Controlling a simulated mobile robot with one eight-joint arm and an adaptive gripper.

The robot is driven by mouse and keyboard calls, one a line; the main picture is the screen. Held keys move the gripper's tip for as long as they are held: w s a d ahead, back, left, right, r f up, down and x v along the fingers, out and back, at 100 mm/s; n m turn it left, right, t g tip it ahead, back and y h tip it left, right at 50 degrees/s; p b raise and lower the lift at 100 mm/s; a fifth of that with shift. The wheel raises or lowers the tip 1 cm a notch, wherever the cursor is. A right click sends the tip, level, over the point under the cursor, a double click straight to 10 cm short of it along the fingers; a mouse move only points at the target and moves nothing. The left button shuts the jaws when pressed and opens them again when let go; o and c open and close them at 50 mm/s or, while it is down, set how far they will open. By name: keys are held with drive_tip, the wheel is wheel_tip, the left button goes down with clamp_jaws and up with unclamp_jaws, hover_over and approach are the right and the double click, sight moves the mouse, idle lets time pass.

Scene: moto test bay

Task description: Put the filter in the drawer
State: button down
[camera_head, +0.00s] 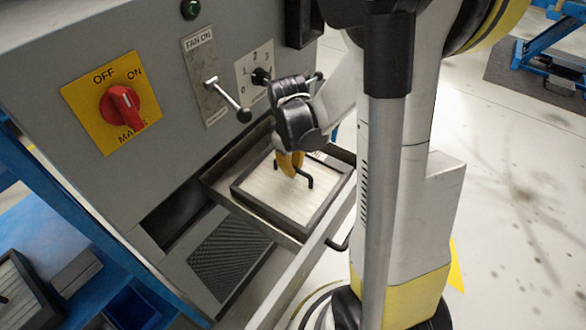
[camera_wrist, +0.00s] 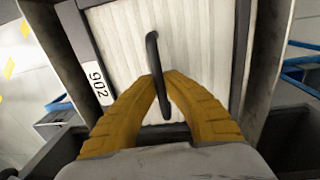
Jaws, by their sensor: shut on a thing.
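The filter (camera_head: 262,192) is a white pleated panel in a dark frame with a black bar handle. My gripper (camera_head: 291,163) has yellow fingers shut on the handle. In the wrist view the fingers (camera_wrist: 160,92) close on the handle in front of the filter (camera_wrist: 122,45), which bears a white number label. The drawer (camera_head: 213,187) is pulled out of the grey cabinet. The filter lies within the outline of the drawer's walls, roughly lined up with them. I cannot tell whether it rests on the drawer floor.
The cabinet (camera_head: 160,50) carries a red main switch (camera_head: 122,106), a fan lever (camera_head: 228,99) and a black selector knob (camera_head: 261,76). A dark mesh grille (camera_head: 231,259) sits below. A blue bench (camera_head: 62,240) at left holds another dark-framed panel (camera_head: 38,312). The floor at right is open.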

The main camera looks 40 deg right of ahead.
sight(291, 179)
drive_tip(key=c, duration=1.6)
unclamp_jaws()
drive_tip(key=shift+r, duration=0.15)
wheel_tip(291, 179, up, 11)
drive_tip(key=p, duration=0.5)
drive_tip(key=s+a+r+m+t, duration=0.2)
drive_tip(key=s+a+r+t, duration=0.1)
drive_tip(key=a, duration=0.4)
drive_tip(key=s+a+r+m+t, duration=0.2)
drive_tip(key=s+a+r+t, duration=0.2)
drive_tip(key=a+r, duration=0.3)
drive_tip(key=shift+s+a+r+y, duration=0.2)
drive_tip(key=shift+s+y, duration=0.2)
drive_tip(key=shift+s, duration=0.15)
